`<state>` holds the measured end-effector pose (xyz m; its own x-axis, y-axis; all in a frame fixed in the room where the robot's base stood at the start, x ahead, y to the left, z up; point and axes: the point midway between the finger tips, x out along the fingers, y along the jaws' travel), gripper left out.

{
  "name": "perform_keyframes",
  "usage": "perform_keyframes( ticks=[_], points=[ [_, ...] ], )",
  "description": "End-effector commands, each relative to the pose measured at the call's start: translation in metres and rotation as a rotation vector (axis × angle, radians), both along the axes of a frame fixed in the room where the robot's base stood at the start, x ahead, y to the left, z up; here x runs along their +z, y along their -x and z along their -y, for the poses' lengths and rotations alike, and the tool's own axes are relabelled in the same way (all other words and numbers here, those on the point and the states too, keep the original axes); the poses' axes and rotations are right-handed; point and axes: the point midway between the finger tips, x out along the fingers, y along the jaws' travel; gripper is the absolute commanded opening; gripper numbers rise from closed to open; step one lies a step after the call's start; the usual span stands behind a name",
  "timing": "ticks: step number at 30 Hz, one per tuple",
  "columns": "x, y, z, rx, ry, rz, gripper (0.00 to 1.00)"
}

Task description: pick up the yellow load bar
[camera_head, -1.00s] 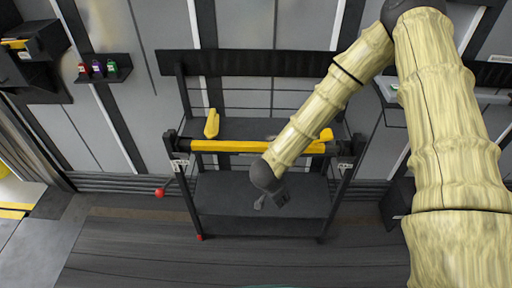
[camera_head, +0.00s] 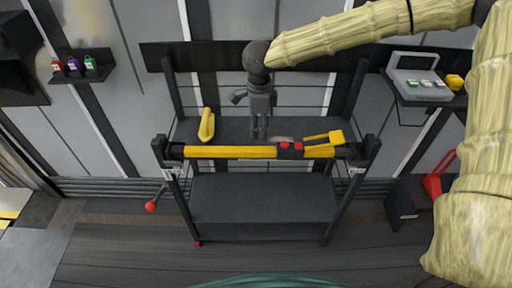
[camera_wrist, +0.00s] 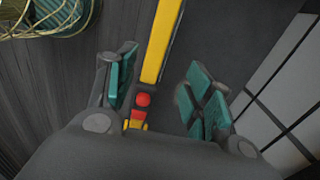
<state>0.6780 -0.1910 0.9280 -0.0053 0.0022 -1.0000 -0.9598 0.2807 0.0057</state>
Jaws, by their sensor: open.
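The yellow load bar (camera_head: 230,152) lies level across the front of a dark rack, from one side post to the other. It has a dark section with red parts (camera_head: 290,146) right of its middle. My gripper (camera_head: 259,134) points down at the bar, near the dark section, in the head view. In the wrist view the bar (camera_wrist: 163,40) runs between the spread green-padded fingers of my gripper (camera_wrist: 162,92), with a red knob (camera_wrist: 143,99) nearer the palm. The fingers are open, and I cannot tell whether they touch the bar.
A yellow object (camera_head: 207,125) stands on the rack's shelf (camera_head: 230,128) at left. A red-tipped lever (camera_head: 151,206) sticks out at the rack's left. Small bottles (camera_head: 74,66) stand on a wall shelf. A grey case (camera_head: 418,84) sits at right. A basket (camera_wrist: 45,15) shows in the wrist view.

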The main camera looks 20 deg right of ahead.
Motion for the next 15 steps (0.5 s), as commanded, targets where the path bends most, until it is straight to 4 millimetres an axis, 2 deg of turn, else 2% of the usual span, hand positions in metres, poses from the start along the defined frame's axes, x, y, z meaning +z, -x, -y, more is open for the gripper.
perform_keyframes(
  ticks=[9,15],
  points=[
    [-0.046,-0.003,-0.001,0.003,0.001,-0.007,0.52],
    [-0.055,-0.003,-0.001,0.003,0.002,-0.005,0.52]
  ],
)
